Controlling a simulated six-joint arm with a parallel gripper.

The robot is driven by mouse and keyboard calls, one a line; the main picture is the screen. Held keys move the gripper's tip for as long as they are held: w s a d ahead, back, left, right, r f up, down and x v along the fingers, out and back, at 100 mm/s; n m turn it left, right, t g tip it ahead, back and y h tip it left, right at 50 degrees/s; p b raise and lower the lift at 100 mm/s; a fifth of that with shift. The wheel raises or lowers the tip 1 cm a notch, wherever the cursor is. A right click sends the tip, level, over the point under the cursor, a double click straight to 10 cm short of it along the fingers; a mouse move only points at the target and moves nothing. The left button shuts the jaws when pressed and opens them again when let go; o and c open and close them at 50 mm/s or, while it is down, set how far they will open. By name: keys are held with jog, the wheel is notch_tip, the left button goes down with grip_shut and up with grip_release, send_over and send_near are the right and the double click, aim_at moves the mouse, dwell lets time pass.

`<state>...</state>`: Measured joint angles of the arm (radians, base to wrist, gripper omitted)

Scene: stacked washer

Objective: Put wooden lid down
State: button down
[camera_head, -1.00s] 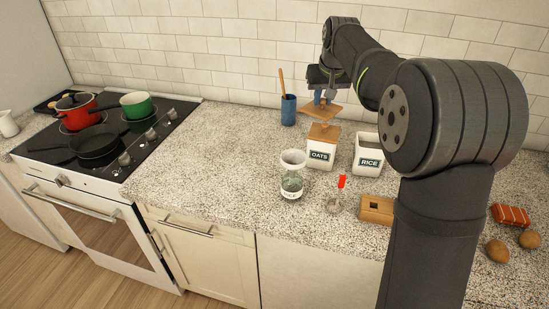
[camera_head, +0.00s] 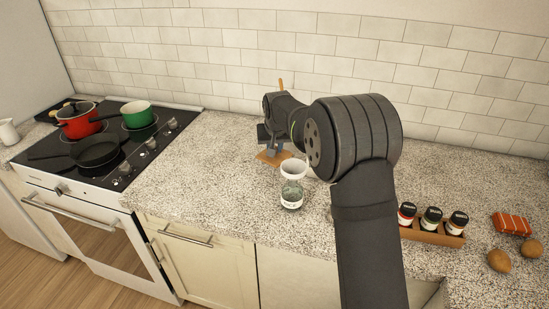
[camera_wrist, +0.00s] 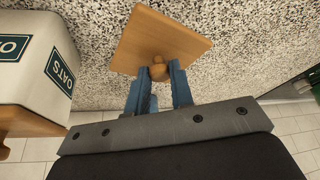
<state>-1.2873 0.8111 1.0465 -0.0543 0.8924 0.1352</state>
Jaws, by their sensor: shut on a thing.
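A square wooden lid (camera_wrist: 165,38) with a round knob shows in the wrist view. My gripper (camera_wrist: 159,76) has its blue fingers shut on the knob. In the head view the lid (camera_head: 268,158) is low over the counter, left of my arm. I cannot tell whether it touches the counter. My gripper (camera_head: 274,148) is just above it there. The white OATS canister (camera_wrist: 38,62) is beside the lid in the wrist view, with its own wooden top. My arm hides most of the canisters in the head view.
A glass jar with a white funnel (camera_head: 292,188) stands in front of the lid. A rack of spice jars (camera_head: 432,225) is at the right. The stove (camera_head: 100,145) is at the left. The speckled counter (camera_head: 205,165) between stove and lid is clear.

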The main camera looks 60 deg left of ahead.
aim_at(275, 157)
notch_tip(275, 157, down, 4)
jog(key=shift+f, duration=0.1)
jog(key=c, duration=1.3)
grip_release()
jog(key=shift+f, duration=0.1)
jog(key=shift+o, duration=0.2)
jog(key=v, duration=1.2)
jog(key=shift+r, duration=0.2)
jog(key=shift+f, duration=0.1)
